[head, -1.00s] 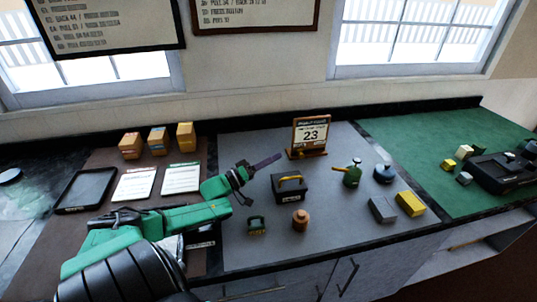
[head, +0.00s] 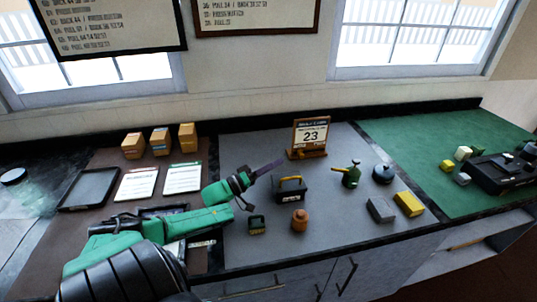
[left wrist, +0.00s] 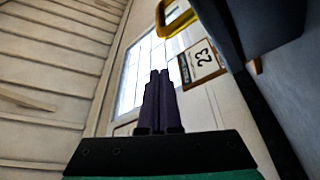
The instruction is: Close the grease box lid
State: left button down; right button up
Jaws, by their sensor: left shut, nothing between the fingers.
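The grease box looks like a small black box (head: 291,196) with a yellow handle on top and a pale label on its front. It stands on the grey mat in the middle of the bench. Whether its lid is open or shut is too small to tell. In the left wrist view, a dark box-like shape (left wrist: 268,30) with a yellow handle fills the upper right. My left gripper (head: 279,163) is shut and empty, with its dark fingers behind and to the left of the box at about handle height. It also shows in the left wrist view (left wrist: 160,75), its fingers together. My right gripper is not in view.
A calendar stand (head: 309,138) is behind the box. A green oil can (head: 351,175) and a dark round pot (head: 383,173) are to its right. A copper-coloured jar (head: 299,220) and a small green item (head: 257,224) are in front. Grey (head: 380,209) and yellow (head: 409,204) blocks lie front right.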

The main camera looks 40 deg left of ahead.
pick_arm(q)
jog(key=shift+r, duration=0.15)
jog(key=shift+r, duration=0.35)
notch_tip(320, 180, up, 19)
jog(key=p, duration=0.3)
